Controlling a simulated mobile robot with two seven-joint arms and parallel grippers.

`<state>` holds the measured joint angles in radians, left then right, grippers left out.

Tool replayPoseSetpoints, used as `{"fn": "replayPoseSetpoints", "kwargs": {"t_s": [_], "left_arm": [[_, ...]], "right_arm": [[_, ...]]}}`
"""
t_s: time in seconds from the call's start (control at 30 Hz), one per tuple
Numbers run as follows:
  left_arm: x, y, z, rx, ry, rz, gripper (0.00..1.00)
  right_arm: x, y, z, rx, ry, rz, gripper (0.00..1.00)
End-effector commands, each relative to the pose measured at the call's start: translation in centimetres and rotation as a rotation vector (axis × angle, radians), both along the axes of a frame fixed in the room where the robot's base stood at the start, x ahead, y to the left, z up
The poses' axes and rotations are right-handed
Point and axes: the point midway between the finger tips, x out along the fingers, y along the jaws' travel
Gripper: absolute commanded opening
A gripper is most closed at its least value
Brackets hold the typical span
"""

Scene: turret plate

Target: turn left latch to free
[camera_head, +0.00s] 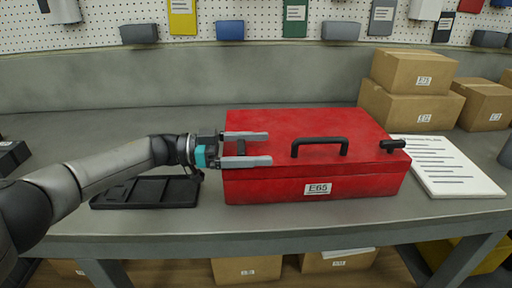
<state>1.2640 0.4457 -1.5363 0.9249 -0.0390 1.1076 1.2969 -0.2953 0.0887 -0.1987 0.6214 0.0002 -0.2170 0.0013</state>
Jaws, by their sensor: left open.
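A red toolbox (362,167) labelled E65 stands closed on the grey workbench. The right gripper does not show.
A black tray (146,192) lies on the bench left of the toolbox, under my left arm. A white printed sheet (446,166) lies to the right. Cardboard boxes (411,103) are stacked at the back right. The bench (110,122) behind my arm is clear.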

Motion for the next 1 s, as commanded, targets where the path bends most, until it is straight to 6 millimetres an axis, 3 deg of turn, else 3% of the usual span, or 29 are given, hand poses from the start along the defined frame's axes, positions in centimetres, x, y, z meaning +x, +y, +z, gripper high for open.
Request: {"fn": "replayPoseSetpoints", "kwargs": {"t_s": [0.27,0.7,1.0], "left_arm": [[0.1,1.6,-0.1,0.002,0.001,0.005,1.00],[0.3,11.6,-0.1,0.001,0.000,0.005,1.00],[0.3,15.0,-0.1,0.000,0.000,0.001,1.00]], "right_arm": [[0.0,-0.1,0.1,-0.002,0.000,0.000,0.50],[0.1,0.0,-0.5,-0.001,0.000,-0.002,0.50],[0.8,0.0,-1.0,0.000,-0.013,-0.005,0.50]]}}
